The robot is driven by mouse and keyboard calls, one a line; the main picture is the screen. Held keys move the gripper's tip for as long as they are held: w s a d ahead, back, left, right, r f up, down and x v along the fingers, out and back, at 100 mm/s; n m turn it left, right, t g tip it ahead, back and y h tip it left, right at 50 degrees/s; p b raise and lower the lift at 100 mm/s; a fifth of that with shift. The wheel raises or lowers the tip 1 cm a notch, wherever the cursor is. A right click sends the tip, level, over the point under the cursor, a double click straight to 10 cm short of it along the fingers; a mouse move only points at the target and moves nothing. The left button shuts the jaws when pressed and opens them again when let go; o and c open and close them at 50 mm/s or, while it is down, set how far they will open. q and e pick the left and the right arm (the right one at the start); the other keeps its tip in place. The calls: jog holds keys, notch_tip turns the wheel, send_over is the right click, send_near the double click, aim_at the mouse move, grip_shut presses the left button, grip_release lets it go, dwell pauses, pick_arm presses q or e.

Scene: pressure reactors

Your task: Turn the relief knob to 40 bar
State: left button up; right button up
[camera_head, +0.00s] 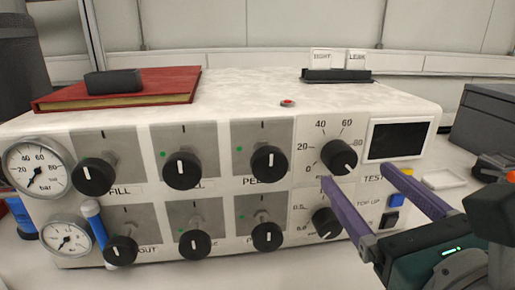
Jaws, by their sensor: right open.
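The relief knob (338,157) is a round black knob at the upper right of the white panel (280,195). It sits on a light plate with a scale marked 0, 20, 40, 60 and 80. Its white mark seems to point to the lower right, but the exact reading is hard to tell. The label under it is mostly hidden by a finger. My right gripper (357,174) comes in from the lower right, open and empty. Its purple fingers are apart, with the left fingertip just below the knob and the right one under the dark display. My left gripper is out of view.
Several other black knobs fill the panel, including a lower dial (326,223) close behind my left finger. A dark display (398,139) and a blue button (397,200) are at the right. Gauges (37,168) are at the left. A red book (125,88) lies on top.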

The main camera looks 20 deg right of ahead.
aim_at(344, 163)
jog(key=p+x, duration=0.1)
jog(key=x, duration=0.4)
jog(key=shift+w, duration=0.1)
grip_shut()
dwell(0.6)
